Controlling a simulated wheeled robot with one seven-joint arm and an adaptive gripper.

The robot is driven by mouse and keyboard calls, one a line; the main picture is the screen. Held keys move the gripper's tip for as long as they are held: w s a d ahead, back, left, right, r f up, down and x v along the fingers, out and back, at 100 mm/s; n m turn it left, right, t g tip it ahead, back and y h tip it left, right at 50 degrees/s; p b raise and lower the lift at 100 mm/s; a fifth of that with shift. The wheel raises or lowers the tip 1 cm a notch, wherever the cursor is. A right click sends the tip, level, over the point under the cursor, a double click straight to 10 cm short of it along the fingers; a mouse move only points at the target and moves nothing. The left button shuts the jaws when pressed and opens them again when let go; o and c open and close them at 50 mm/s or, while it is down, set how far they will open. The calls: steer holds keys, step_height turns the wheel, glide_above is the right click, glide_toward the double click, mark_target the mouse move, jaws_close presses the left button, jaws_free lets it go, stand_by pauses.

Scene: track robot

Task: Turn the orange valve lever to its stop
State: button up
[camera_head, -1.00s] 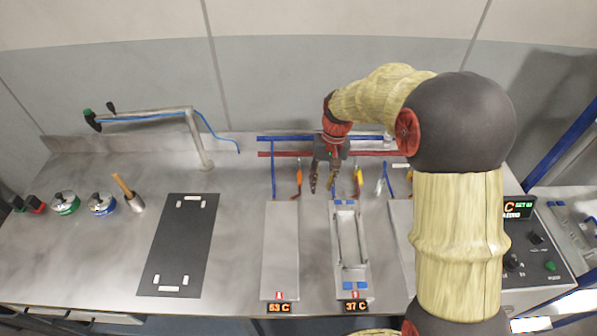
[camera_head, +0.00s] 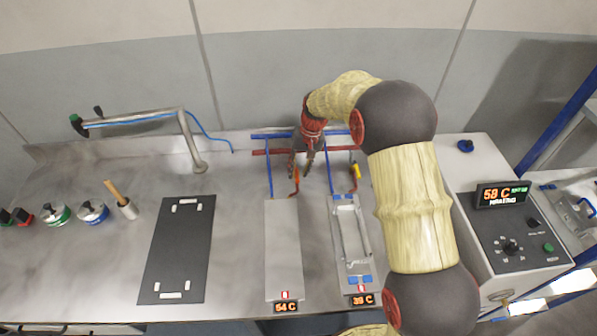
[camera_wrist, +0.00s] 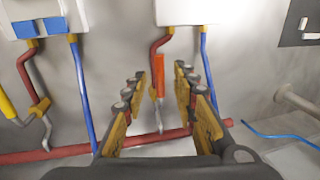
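The orange valve lever (camera_head: 296,178) stands on the pipe behind the left metal plate, in the head view. In the wrist view the orange lever (camera_wrist: 161,75) lies near the picture's middle, along the line of its red pipe. My gripper (camera_head: 300,172) is open above and behind that plate, close to the lever. In the wrist view the two fingers of my gripper (camera_wrist: 160,78) are spread, one on each side of the lever, with visible gaps. I cannot tell how deep the lever lies between them.
A yellow lever (camera_head: 357,171) is on the pipe to the right; it also shows in the wrist view (camera_wrist: 7,104). Blue and red pipes run along the back wall. The left plate (camera_head: 283,240) reads 54 C. A control box (camera_head: 505,215) stands right.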

steer(key=shift+a+f, duration=0.1)
steer(key=shift+f, duration=0.15)
steer(key=shift+c, duration=0.4)
jaws_close()
stand_by(0.4)
